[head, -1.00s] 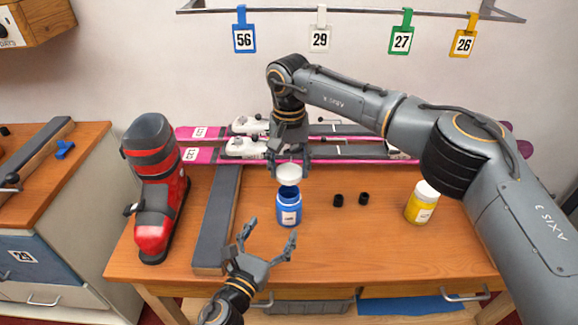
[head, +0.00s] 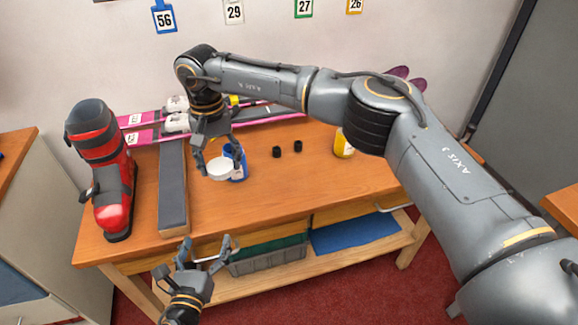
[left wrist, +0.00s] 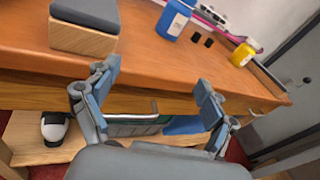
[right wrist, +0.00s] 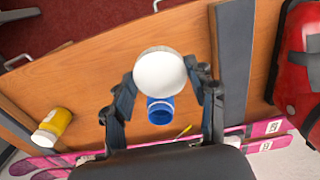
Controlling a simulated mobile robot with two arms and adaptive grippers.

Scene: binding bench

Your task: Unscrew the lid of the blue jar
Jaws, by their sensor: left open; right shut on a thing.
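The blue jar (head: 240,166) stands upright on the bench, partly hidden behind the lid in the head view. It stands open: its mouth shows in the right wrist view (right wrist: 160,110), and the jar's side shows in the left wrist view (left wrist: 172,20). My right gripper (head: 219,163) is shut on the white lid (head: 219,171), holding it off the jar and toward the bench's front; the lid is also large in the right wrist view (right wrist: 160,71). My left gripper (head: 204,256) is open and empty at the bench's front edge, apart from the jar.
A yellow jar (head: 343,147) with a white lid and two small black pieces (head: 287,149) stand right of the blue jar. A dark padded block (head: 173,190) and a red boot (head: 112,190) stand left. Pink skis (head: 150,134) lie behind. The bench's front right is clear.

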